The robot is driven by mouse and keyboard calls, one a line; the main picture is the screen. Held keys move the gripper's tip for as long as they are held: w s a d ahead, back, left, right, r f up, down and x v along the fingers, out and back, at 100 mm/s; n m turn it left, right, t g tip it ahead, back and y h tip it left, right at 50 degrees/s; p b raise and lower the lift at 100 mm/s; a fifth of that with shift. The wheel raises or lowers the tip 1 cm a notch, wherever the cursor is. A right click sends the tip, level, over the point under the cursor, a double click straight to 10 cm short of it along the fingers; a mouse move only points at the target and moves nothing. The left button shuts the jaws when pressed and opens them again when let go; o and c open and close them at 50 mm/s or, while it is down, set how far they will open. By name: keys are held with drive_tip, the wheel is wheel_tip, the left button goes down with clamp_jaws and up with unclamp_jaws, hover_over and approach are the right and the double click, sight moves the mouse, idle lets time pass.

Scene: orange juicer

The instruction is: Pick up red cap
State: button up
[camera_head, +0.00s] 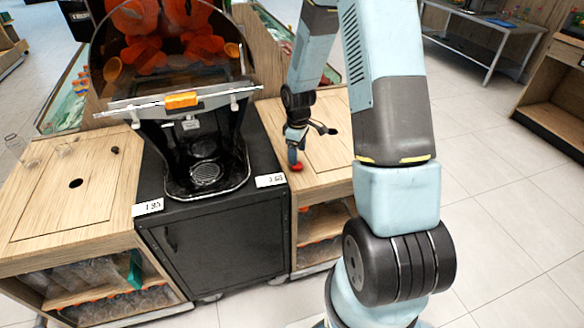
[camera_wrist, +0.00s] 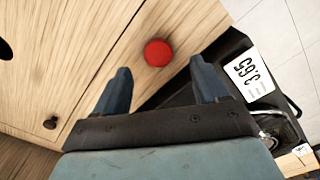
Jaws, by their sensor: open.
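The red cap (camera_wrist: 158,53) lies on the light wooden counter top in the wrist view, close to the counter's edge. It is beyond my fingertips, roughly midway between their lines. In the head view the red cap (camera_head: 297,167) shows as a small red spot right below my gripper (camera_head: 295,152). My gripper also shows in the wrist view (camera_wrist: 160,74), with its two blue-grey fingers spread apart and nothing between them. I cannot tell the exact gap in height between the fingertips and the cap.
The black juicer (camera_head: 205,165) stands left of my gripper on a dark cabinet (camera_head: 215,240). A price label (camera_wrist: 254,74) sits on it beside my right finger in the wrist view. A small dark knob (camera_wrist: 50,123) is on the wood. Another wooden counter (camera_head: 75,220) stands at the left.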

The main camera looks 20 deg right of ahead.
sight(297, 167)
drive_tip(key=shift+w+f, duration=0.15)
drive_tip(key=shift+f, duration=2.6)
drive_tip(key=shift+c, duration=0.3)
drive_tip(key=c, duration=1.1)
drive_tip(key=shift+o, duration=0.2)
drive_tip(key=shift+r, duration=0.1)
